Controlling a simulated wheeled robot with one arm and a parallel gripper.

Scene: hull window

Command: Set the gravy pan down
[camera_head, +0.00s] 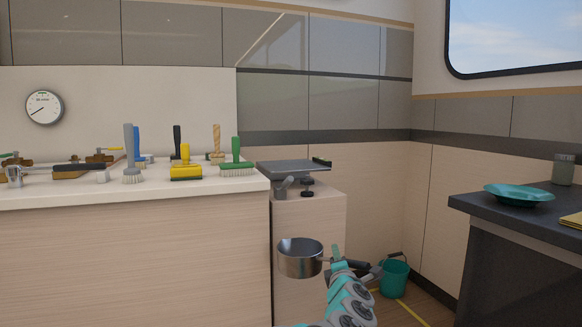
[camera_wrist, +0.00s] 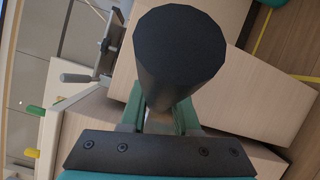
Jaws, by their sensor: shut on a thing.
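The gravy pan (camera_head: 300,258) is a small steel pan with a dark handle. In the head view it hangs in the air in front of the narrow wooden cabinet, below its top, and looks about upright. My gripper (camera_head: 337,262) is at its right, shut on the handle. In the wrist view the black handle (camera_wrist: 180,60) points toward the camera between the green fingers of my gripper (camera_wrist: 160,115). The pan's bowl is hidden there behind the handle. The inside of the pan is barely visible.
A grey plate on a clamped stand (camera_head: 293,166) tops the narrow cabinet. The white counter (camera_head: 60,190) at left holds several brushes and tools. A dark table (camera_head: 540,215) at right carries a teal dish (camera_head: 518,193). A teal bucket (camera_head: 394,278) stands on the floor.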

